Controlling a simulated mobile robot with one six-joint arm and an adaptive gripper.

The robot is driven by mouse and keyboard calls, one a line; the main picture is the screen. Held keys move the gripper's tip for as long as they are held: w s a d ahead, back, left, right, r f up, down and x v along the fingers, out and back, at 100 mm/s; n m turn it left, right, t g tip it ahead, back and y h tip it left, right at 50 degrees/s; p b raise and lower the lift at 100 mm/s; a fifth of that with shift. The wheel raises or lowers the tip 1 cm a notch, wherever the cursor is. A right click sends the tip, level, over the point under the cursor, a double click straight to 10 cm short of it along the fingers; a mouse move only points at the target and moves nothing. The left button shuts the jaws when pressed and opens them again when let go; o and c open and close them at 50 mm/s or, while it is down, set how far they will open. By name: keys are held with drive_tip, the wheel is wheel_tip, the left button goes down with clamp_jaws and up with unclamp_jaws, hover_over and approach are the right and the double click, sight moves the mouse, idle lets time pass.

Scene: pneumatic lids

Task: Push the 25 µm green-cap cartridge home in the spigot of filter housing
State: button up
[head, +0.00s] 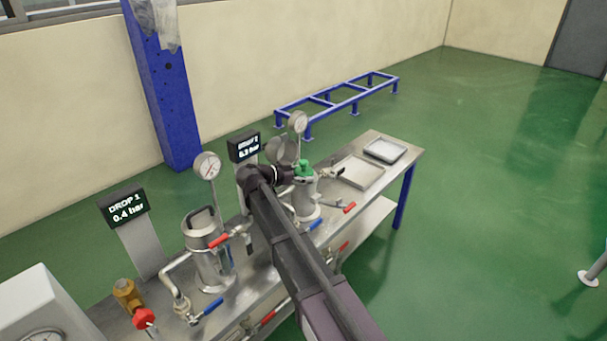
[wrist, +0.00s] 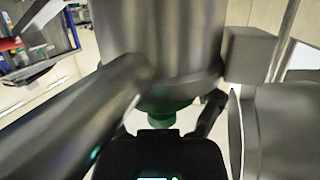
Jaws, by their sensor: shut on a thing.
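The green cap (head: 304,167) of the cartridge shows above the mouth of the second filter housing (head: 306,196) in the head view. My gripper (head: 293,173) reaches it from the left and is shut on the cartridge at its green end. In the wrist view a green part (wrist: 160,121) shows just beyond the dark gripper body, with a black finger (wrist: 211,113) to its right. A large grey metal cylinder (wrist: 160,45) fills the top of that view. The cartridge's lower part and the spigot are hidden, so I cannot tell how deep it sits.
The first housing (head: 207,250), with gauge (head: 207,166) and red and blue valve handles, stands left of my arm. A display reading DROP 2 (head: 244,147) stands behind. A shallow tray (head: 361,171) and a smaller grey tray (head: 386,150) lie on the bench's right end.

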drive_tip(key=shift+w+a+f, duration=0.2)
idle(0.8)
drive_tip(key=o, duration=1.1)
drive_tip(key=shift+s, duration=0.1)
drive_tip(key=shift+s+d+r, duration=0.1)
drive_tip(key=shift+s+r, duration=0.05)
drive_tip(key=shift+r, duration=0.05)
wheel_tip(320, 180, up, 9)
drive_tip(key=p, duration=0.9)
drive_tip(key=shift+r+p, duration=0.2)
drive_tip(key=shift+p, duration=0.1)
drive_tip(key=shift+s, duration=0.1)
